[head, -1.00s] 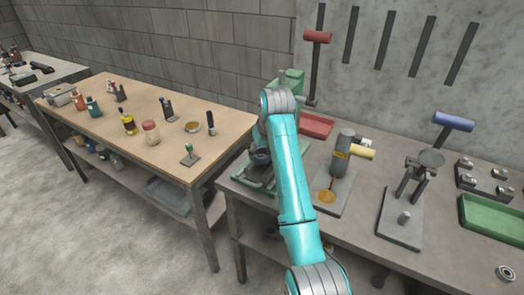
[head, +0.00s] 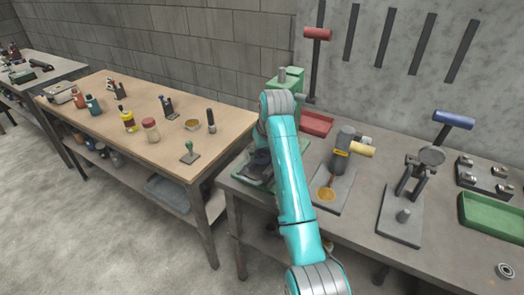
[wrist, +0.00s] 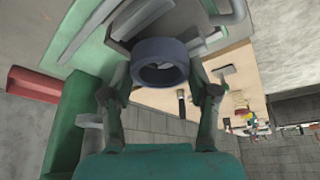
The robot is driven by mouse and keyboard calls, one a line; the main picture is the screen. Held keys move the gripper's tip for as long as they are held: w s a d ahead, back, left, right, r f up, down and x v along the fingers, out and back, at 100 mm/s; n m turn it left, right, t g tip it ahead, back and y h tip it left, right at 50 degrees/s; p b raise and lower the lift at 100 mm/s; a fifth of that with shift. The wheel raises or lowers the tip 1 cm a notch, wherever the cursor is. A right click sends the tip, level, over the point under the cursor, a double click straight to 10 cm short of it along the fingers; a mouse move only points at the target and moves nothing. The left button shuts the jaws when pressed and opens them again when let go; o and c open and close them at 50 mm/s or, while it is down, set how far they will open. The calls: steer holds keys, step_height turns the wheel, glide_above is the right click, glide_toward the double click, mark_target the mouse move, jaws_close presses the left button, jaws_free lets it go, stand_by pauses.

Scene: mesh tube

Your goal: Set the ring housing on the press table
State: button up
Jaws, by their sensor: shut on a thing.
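The ring housing (wrist: 150,49) is a short dark blue-grey ring with an open bore, seen in the wrist view. My gripper (wrist: 160,74) is shut on it, one finger at each side. In the head view my gripper (head: 259,161) is low over the green press base (head: 245,174), partly hidden by my turquoise arm. The green press (head: 291,80) stands behind my arm. In the wrist view a grey part of the press (wrist: 122,24) lies just beyond the ring. I cannot tell whether the ring touches it.
Right of my arm stand a grey tool with a yellow handle (head: 362,150) and a stand with a blue handle (head: 454,120). A red tray (head: 316,124) is behind. A green tray (head: 492,214) is at the right. The wooden table (head: 110,115) at the left holds bottles and small tools.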

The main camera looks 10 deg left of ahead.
steer(key=shift+f, duration=1.05)
stand_by(1.0)
steer(key=o, duration=1.5)
